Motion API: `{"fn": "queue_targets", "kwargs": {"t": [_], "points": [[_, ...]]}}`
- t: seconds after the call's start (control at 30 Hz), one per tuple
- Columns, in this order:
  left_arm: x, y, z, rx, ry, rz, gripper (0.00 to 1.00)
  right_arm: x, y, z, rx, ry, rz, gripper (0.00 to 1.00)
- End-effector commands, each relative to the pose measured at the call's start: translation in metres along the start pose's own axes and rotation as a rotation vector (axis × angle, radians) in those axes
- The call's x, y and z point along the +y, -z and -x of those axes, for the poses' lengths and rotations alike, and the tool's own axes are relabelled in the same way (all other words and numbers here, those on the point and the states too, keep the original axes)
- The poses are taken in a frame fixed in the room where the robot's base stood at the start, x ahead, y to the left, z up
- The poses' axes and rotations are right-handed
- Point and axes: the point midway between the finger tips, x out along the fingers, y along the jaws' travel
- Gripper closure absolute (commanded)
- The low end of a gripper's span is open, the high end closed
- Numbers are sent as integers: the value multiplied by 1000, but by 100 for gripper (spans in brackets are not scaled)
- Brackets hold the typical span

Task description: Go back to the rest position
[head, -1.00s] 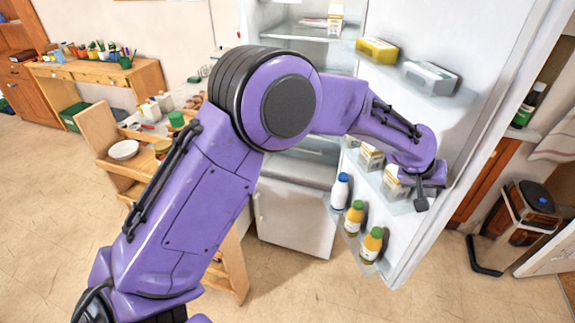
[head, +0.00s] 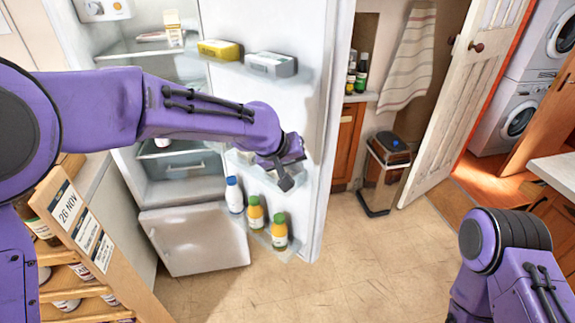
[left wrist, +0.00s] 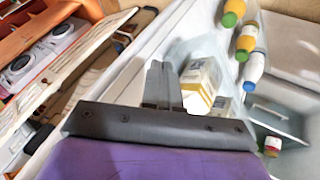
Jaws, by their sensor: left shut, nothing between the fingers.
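My left gripper (head: 288,178) is shut and empty at the open fridge door, in front of its lower shelves. Its closed fingers also show in the left wrist view (left wrist: 162,86), beside a yellow and white carton (left wrist: 200,82) on the door shelf. I cannot tell whether they touch it. My left arm reaches across the head view from the left edge. Part of my right arm shows at the lower right; its gripper is out of view.
The fridge door (head: 325,130) stands open, with a yellow box (head: 220,50) and a grey box (head: 271,64) above my gripper. Several bottles stand on the bottom shelf (head: 292,252). A bin (head: 385,175) and an open white door (head: 465,90) are right; floor between is clear.

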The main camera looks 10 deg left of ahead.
Motion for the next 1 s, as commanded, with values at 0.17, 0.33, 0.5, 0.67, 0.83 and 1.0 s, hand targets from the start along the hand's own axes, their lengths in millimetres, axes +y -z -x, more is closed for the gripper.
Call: {"fn": "queue_targets", "kwargs": {"t": [0.17, 0.33, 0.5, 0.67, 0.83, 1.0], "points": [[9, -7, 34, 5, 1, 6, 100, -1, -4, -12, 1, 0, -1, 57], [9, -12, 42, 1, 5, 14, 100, -2, -6, -16, 1, 0, -1, 57], [-47, -45, -25, -13, 42, 93, 100, -3, -12, -31, 1, 0, -1, 57], [-137, -111, -108, -13, 122, 195, 100, -5, -20, -50, 1, 0, -1, 57], [-243, -211, -167, -8, 252, 276, 100, -7, -29, -72, 1, 0, -1, 57], [-343, -328, -184, -6, 419, 314, 100, -9, -38, -94, 1, 0, -1, 57]]}}
